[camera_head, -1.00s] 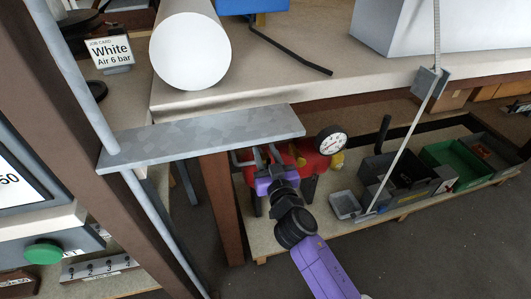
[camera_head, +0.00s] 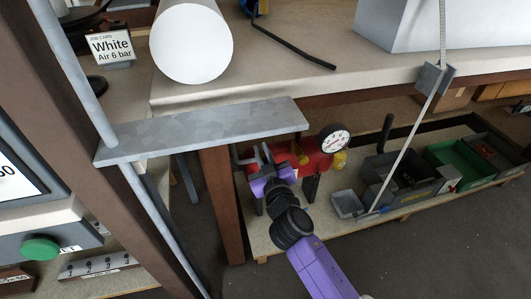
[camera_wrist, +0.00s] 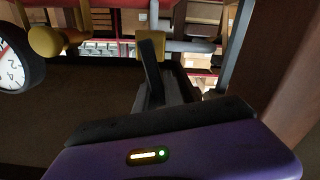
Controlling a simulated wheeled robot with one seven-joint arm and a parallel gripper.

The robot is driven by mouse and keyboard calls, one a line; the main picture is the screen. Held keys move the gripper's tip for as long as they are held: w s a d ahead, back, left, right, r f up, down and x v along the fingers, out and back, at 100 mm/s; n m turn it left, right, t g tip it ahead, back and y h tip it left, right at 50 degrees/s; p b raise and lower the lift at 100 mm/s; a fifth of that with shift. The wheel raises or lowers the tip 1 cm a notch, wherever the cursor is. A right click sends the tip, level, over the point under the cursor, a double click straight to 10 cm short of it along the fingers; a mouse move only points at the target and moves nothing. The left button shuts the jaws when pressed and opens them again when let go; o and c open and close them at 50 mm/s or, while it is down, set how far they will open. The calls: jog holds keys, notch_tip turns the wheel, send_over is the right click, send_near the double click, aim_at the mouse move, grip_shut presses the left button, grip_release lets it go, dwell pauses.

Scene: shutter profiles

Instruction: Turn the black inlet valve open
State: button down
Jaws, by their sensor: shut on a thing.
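A red air unit (camera_head: 316,162) with a round white pressure gauge (camera_head: 334,138) stands on the low shelf under the bench. My purple gripper (camera_head: 262,158) reaches in at its left end, just below a grey plate, with its grey fingers closed in on the unit. The black inlet valve is mostly hidden by my gripper in the head view. In the wrist view a dark upright bar (camera_wrist: 150,66) stands in front of a yellow block (camera_wrist: 150,48), close ahead of my gripper. It looks like the valve's handle between the fingers. The gauge also shows at the left edge (camera_wrist: 14,66).
The grey metal plate (camera_head: 205,131) juts out right above my gripper. A brown post (camera_head: 221,200) stands close to its left. Grey trays and a green bin (camera_head: 455,160) are on the shelf to the right. A thin slanted rod (camera_head: 405,150) hangs in front of them.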

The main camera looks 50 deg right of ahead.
jog(key=w+a+f+n+b, duration=0.2)
jog(key=f+n, duration=0.3)
jog(key=n, duration=0.9)
jog(key=shift+a+n, duration=0.4)
jog(key=shift+a, duration=0.2)
jog(key=c, duration=1.4)
grip_release()
jog(key=shift+c, duration=0.2)
jog(key=v, duration=0.7)
jog(key=shift+s+a, duration=0.2)
jog(key=shift+s, duration=0.15)
